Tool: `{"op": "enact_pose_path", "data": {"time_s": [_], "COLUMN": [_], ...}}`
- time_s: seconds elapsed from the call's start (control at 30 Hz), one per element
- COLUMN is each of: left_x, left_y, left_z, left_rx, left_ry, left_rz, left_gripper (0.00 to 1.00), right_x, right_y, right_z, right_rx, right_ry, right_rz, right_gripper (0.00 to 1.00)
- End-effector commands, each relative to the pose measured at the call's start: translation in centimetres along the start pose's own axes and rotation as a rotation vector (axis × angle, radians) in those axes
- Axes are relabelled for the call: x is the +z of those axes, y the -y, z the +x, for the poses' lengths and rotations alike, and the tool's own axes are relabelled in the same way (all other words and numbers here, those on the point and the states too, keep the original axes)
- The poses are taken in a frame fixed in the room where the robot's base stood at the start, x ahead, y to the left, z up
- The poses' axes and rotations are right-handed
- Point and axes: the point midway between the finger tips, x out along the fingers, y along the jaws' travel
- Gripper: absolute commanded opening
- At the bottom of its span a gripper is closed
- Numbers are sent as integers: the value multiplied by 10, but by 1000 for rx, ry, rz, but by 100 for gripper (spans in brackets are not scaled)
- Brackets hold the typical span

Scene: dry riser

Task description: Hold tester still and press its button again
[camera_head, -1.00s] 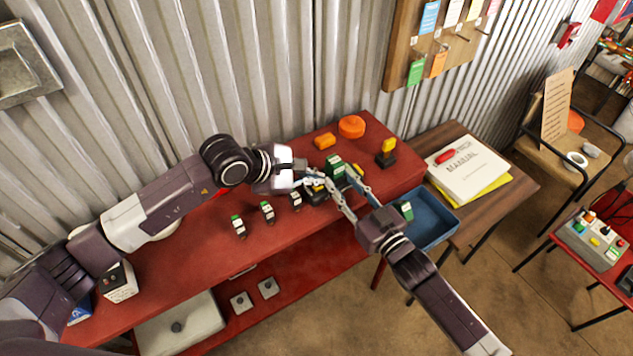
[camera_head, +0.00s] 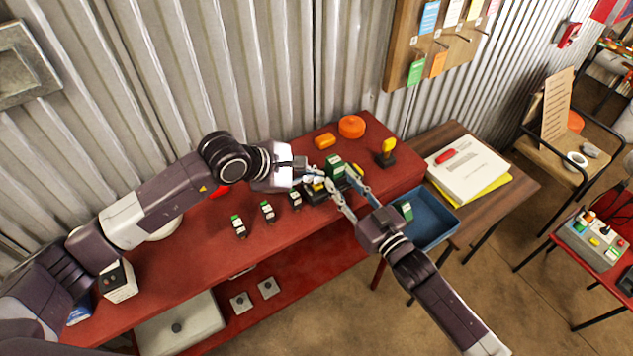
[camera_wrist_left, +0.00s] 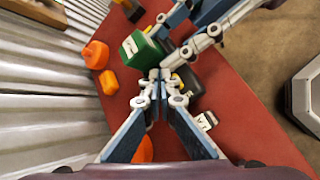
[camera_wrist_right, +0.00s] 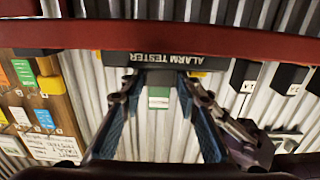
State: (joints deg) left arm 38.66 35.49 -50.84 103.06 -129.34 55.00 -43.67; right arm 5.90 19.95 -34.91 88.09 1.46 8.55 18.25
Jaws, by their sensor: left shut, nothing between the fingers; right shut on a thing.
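The alarm tester is a black body with white lettering, seen in the right wrist view (camera_wrist_right: 190,58). In the head view the dark tester (camera_head: 314,196) is partly hidden by the gripper fingers. A green block with a white label (camera_head: 335,166) stands beside or on it; I cannot tell which. My right gripper (camera_head: 342,183) is shut on the tester from the front right. My left gripper (camera_head: 318,180) is shut and empty, its tips close to the tester and the green block, also in the left wrist view (camera_wrist_left: 160,76). The button is hidden; contact with it is unclear.
Several small green-topped modules (camera_head: 267,211) stand on the red bench (camera_head: 200,260). An orange disc (camera_head: 351,126), an orange block (camera_head: 325,141) and a yellow-topped black item (camera_head: 387,152) are behind. A blue tray (camera_head: 432,228) holds a green module. The corrugated wall is close behind.

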Motion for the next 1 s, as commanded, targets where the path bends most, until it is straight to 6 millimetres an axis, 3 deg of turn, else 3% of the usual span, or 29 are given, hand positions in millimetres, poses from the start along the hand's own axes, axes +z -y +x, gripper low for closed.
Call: {"op": "enact_pose_path", "data": {"time_s": [0.47, 1.0], "left_x": [5, 29], "left_y": [-5, -29], "left_z": [-7, -39], "left_rx": [2, 3], "left_ry": [2, 3], "left_rz": [0, 1], "left_gripper": [0, 0], "right_x": [0, 0], "right_y": [0, 0], "right_z": [0, 0], "right_rx": [0, 0], "right_ry": [0, 0], "right_rz": [0, 0], "right_gripper": [0, 0]}}
